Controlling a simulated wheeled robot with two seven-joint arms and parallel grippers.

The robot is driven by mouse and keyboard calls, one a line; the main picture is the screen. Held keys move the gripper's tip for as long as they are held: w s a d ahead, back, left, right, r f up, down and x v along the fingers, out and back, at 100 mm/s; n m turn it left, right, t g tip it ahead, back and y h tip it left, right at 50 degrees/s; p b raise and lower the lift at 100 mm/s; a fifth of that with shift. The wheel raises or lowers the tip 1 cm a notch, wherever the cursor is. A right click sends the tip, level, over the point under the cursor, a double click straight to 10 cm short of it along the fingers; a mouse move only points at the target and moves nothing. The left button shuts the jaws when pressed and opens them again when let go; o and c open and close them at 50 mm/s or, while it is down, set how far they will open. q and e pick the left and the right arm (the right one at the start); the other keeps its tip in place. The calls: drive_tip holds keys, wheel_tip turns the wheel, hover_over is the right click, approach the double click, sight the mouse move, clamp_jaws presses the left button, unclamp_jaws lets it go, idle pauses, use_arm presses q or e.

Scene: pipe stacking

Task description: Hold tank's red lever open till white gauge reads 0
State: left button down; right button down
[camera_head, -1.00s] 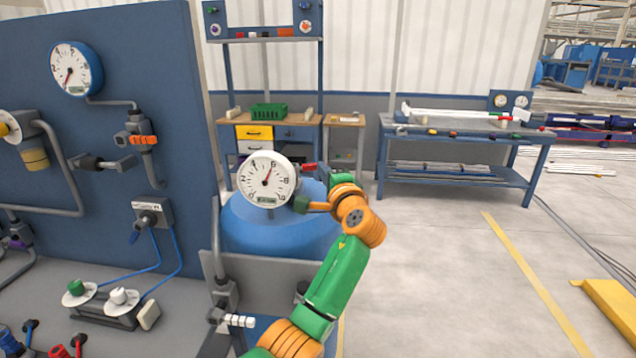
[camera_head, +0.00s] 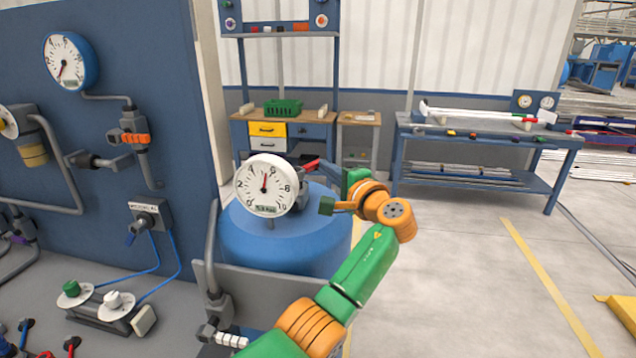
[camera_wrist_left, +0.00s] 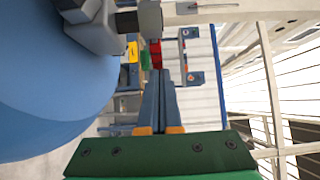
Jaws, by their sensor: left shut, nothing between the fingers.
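The blue tank (camera_head: 262,240) stands beside the blue panel. Its white gauge (camera_head: 266,186) faces me; its needle points nearly straight up, well away from 0. The tank's red lever (camera_head: 312,165) sticks out behind the gauge's upper right. My left gripper (camera_head: 326,173) is at the lever's right end, partly hidden by its own wrist. In the left wrist view its fingers (camera_wrist_left: 159,74) are shut with nothing between them, and the red lever (camera_wrist_left: 155,52) lies just beyond the tips. I cannot tell whether they touch it. My right gripper is not in view.
A blue panel (camera_head: 150,80) with another gauge (camera_head: 70,61), pipes and valves stands at the left. A cabinet with a green crate (camera_head: 283,107) and a blue workbench (camera_head: 470,135) stand behind.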

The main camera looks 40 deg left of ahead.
use_arm(q)
drive_tip(key=shift+x, duration=0.85)
drive_tip(key=shift+w+a, duration=0.3)
drive_tip(key=shift+a, duration=0.45)
idle(6.4)
